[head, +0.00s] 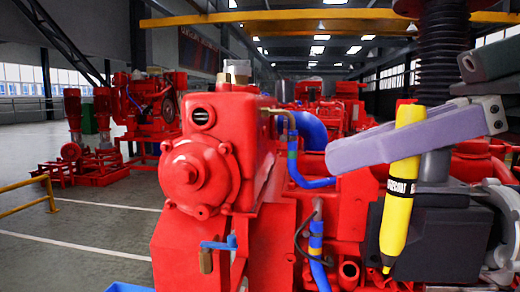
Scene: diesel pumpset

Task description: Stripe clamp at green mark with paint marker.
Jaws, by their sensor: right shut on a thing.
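The yellow paint marker (397,208) has a black label band and stands almost upright, its narrow end pointing down, in front of the red engine. My right gripper (392,143), with pale purple fingers, comes in from the right and is shut on the marker's upper part. I cannot tell the clamp itself clearly. My left gripper is not in view.
The red pump housing (200,175) fills the middle left, with a blue-handled valve (218,245) low on it. A dark block (440,240) stands behind the marker. Other red pumpsets (150,105) and a yellow rail (30,190) are at left. The floor there is open.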

